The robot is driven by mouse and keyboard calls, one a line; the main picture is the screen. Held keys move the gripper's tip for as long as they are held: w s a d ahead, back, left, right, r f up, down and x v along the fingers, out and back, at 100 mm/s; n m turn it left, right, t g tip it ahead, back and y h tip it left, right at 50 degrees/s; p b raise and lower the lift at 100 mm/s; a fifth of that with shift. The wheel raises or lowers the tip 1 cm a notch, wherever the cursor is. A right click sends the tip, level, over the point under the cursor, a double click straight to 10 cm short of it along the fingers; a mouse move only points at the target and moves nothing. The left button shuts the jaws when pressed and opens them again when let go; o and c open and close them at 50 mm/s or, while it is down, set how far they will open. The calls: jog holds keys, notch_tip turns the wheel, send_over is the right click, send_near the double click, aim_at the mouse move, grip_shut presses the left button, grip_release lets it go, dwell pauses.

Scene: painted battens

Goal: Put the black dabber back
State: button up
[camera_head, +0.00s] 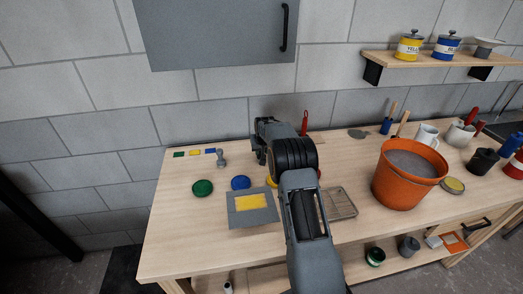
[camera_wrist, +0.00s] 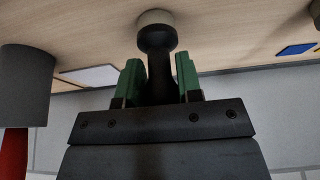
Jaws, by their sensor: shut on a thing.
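The black dabber (camera_wrist: 157,68) shows in the wrist view, with a black neck and knob and a pale round pad at its far end. My gripper (camera_wrist: 159,82) is shut on its neck, with a green-padded finger on each side. The pad points towards the wooden bench top; I cannot tell whether it touches. In the head view my gripper (camera_head: 266,136) is over the back of the bench, near the wall, and my arm hides the dabber. A grey dabber (camera_head: 222,159) stands to the left of my gripper.
Green (camera_head: 202,187) and blue (camera_head: 241,183) round pads and a grey card with a yellow panel (camera_head: 253,203) lie left of my arm. A metal tray (camera_head: 340,203) and an orange bucket (camera_head: 388,180) are right. A red-handled tool (camera_head: 305,122) is close beside my gripper.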

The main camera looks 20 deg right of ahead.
jog(key=shift+f, duration=0.2)
jog(key=o, duration=0.9)
jog(key=shift+r, duration=0.1)
jog(key=shift+o, duration=0.2)
